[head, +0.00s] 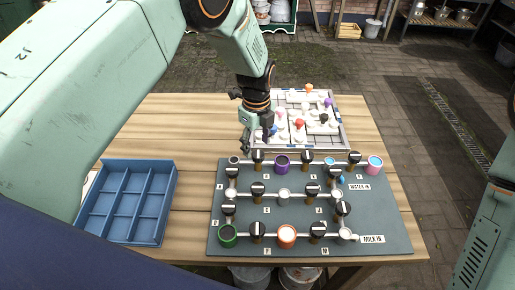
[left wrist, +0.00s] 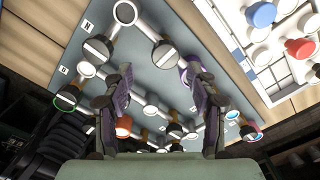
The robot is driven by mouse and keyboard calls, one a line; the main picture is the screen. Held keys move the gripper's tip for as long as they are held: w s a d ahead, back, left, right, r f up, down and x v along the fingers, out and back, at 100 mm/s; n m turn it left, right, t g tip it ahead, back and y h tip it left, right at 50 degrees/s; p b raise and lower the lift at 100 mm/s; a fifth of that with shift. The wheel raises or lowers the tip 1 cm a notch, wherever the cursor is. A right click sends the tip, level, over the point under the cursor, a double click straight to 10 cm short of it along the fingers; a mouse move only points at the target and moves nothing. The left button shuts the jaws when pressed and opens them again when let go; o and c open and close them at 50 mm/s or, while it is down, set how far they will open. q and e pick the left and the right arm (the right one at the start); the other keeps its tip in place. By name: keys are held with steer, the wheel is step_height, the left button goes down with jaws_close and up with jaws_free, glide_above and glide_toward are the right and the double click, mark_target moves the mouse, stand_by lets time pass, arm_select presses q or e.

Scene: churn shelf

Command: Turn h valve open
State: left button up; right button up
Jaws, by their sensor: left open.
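A dark grey board (head: 385,215) carries a pipe network with several valves, each a black knob with a white bar on a brass stem. Small letter labels sit beside them; I cannot read which one is H. One knob (head: 257,156) stands at the board's back left, another (head: 308,157) at back middle. My left gripper (head: 256,143) is open and empty above the board's back edge, near the back-left knob. In the left wrist view its fingers (left wrist: 160,92) spread over the board, with a knob (left wrist: 163,53) beyond them, beside a label-N knob (left wrist: 97,48). My right gripper is out of view.
A blue compartment tray (head: 128,203) lies left of the board. A pale tray (head: 340,120) with white pieces and coloured knobs lies behind it. Purple (head: 282,163), orange (head: 287,236) and green-rimmed (head: 227,235) cups stand on the board. Wooden table (head: 160,125) is bare at back left.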

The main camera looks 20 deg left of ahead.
mark_target(259, 152)
arm_select(q)
steer(key=f, duration=0.2)
steer(key=w+f, duration=0.1)
steer(key=f, duration=0.1)
steer(key=shift+w+d+f, duration=0.15)
steer(key=shift+w+f, duration=0.05)
steer(key=shift+f, duration=0.2)
steer(key=shift+s+r, duration=0.4)
steer(key=shift+s, duration=0.2)
steer(key=shift+c, duration=0.3)
steer(key=shift+s, duration=0.1)
steer(key=shift+c, duration=0.7)
steer(key=shift+w+f, duration=0.3)
steer(key=shift+w, duration=0.3)
steer(key=c, duration=0.5)
steer(key=shift+s+r, duration=0.15)
steer(key=shift+r, duration=0.05)
steer(key=c, duration=0.4)
steer(key=shift+c, duration=0.3)
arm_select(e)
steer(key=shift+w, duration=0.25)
